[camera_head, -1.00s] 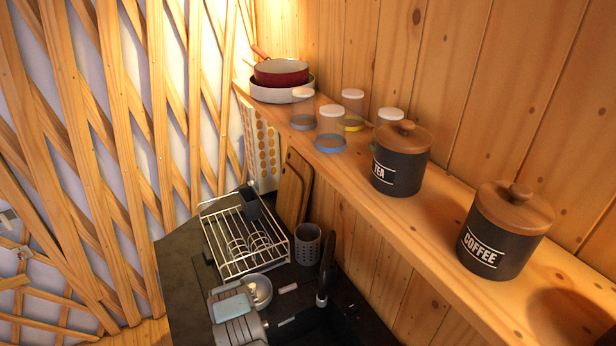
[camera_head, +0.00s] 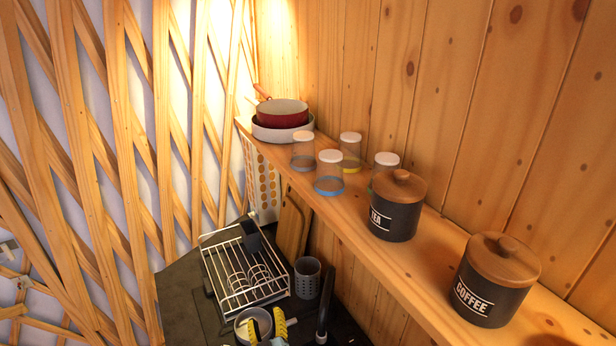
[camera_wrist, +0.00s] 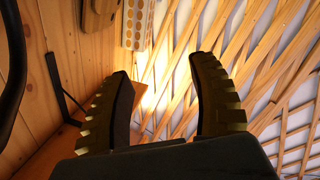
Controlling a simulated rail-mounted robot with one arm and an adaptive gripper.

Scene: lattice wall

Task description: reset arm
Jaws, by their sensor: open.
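My gripper (camera_head: 264,328) shows at the bottom edge of the head view, its yellow-edged fingers apart. It is beside or above a pale round bowl (camera_head: 243,326); whether they touch cannot be told. In the wrist view my gripper (camera_wrist: 166,95) has two dark ridged fingers spread wide with nothing between them. The rest of my arm is mostly out of the head view.
A wire dish rack (camera_head: 247,275) and a grey utensil cup (camera_head: 307,277) stand on the dark counter (camera_head: 180,300). A wooden shelf (camera_head: 405,275) above carries pans (camera_head: 282,121), several glass jars, a tea canister (camera_head: 397,207) and a coffee canister (camera_head: 496,280). A lattice wall (camera_head: 128,150) is at left.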

